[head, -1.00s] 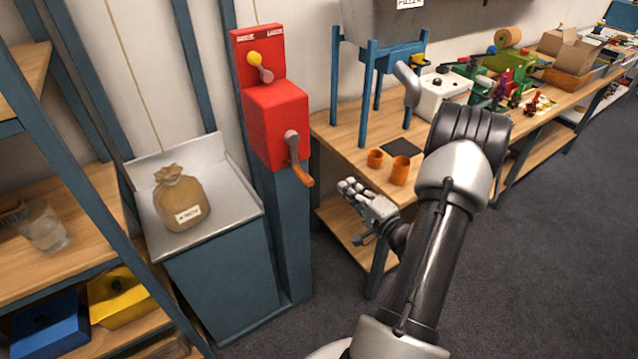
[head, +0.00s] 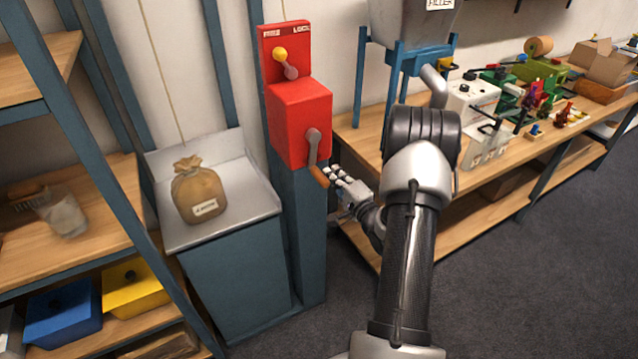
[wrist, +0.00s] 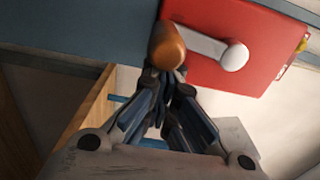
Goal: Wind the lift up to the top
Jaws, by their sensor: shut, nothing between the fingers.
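The red winch box (head: 300,122) stands on a blue post. Its grey crank arm (head: 313,147) hangs down and ends in a wooden handle (head: 319,177). Above it is a small grey lever with a yellow knob (head: 280,54). My gripper (head: 334,174) is just right of the handle, its fingers closed with nothing between them. In the wrist view the handle (wrist: 166,46) lies right at the closed fingertips (wrist: 163,74); I cannot tell if they touch. The lift platform (head: 235,222) is grey metal, left of the post, and carries a tied brown sack (head: 198,190) with a label.
A wooden workbench (head: 455,185) with a blue filler stand (head: 400,75) and several machines runs along the right. A shelf rack with a blue bin (head: 62,314) and a yellow bin (head: 133,284) stands left. Grey floor (head: 540,270) is open at front right.

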